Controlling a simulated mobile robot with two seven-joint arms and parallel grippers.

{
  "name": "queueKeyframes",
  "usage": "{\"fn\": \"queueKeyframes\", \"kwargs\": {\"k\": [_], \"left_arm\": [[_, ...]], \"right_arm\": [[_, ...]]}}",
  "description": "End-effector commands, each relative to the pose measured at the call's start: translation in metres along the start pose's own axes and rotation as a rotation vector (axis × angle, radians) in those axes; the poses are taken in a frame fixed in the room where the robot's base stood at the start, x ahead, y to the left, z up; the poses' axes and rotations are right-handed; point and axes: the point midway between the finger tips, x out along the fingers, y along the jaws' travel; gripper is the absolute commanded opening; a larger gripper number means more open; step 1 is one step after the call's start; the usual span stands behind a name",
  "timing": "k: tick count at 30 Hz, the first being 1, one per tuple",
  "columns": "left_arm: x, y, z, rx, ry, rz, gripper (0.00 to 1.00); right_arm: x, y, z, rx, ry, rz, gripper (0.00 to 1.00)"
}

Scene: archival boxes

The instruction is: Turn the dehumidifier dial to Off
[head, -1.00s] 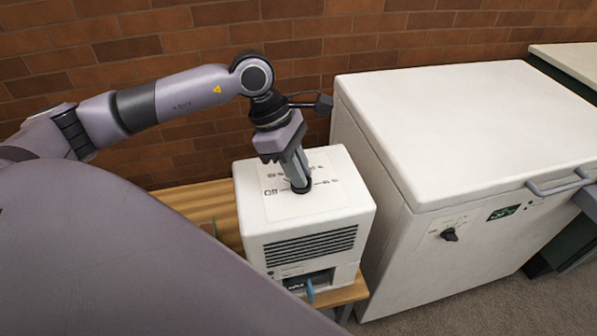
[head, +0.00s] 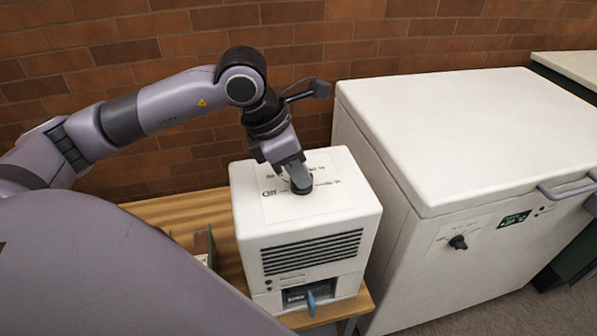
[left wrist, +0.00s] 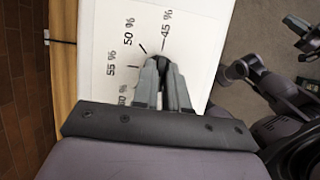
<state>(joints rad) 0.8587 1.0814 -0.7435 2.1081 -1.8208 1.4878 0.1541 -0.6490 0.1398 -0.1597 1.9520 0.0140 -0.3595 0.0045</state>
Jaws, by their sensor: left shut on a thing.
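The dehumidifier is a white box (head: 345,215) with a front grille, standing on a wooden table. Its top panel carries a printed scale; "Off" is at the left in the head view, and 45 % to 60 % marks show in the left wrist view. The black dial (head: 301,188) is mostly covered by my left gripper (head: 298,180), which is shut on it from above, tilted. In the left wrist view the fingers of my left gripper (left wrist: 164,75) meet at the dial (left wrist: 158,62). The dial's pointer is hidden. Part of my right gripper appears at the left wrist view's right edge, fingers unclear.
A large white chest freezer (head: 455,130) with its own black knob (head: 458,242) and green display stands close on the right. A blue lever (head: 310,302) is low on the dehumidifier's front. The wooden table (head: 185,215) has bare room left of the box. A brick wall is behind.

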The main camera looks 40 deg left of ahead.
Motion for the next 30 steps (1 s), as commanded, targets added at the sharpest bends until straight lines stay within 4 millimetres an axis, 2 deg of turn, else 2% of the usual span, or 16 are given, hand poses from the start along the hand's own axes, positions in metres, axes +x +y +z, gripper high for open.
{"fn": "queueKeyframes", "kwargs": {"k": [13, 14, 15, 16, 25, 30], "left_arm": [[-0.002, 0.001, 0.0, -0.014, 0.0, 0.008, 0.0], [-0.002, 0.001, 0.0, -0.014, -0.001, 0.008, 0.19], [-0.002, 0.001, 0.0, -0.013, 0.0, 0.008, 0.32], [-0.001, 0.001, 0.0, -0.013, 0.0, 0.007, 0.38], [-0.002, 0.001, 0.0, -0.011, 0.0, 0.006, 0.38], [-0.021, 0.001, 0.001, -0.011, -0.003, 0.009, 0.38]], "right_arm": [[0.0, -0.001, -0.004, 0.0, 0.007, -0.002, 0.0], [0.0, -0.001, -0.004, 0.0, 0.007, -0.002, 0.0], [0.0, -0.001, -0.004, 0.0, 0.007, -0.002, 0.0], [0.0, -0.001, -0.004, 0.0, 0.006, -0.002, 0.0], [0.0, -0.001, -0.003, 0.0, 0.005, -0.003, 0.0], [0.001, -0.001, -0.001, 0.0, 0.002, -0.003, 0.0]]}}
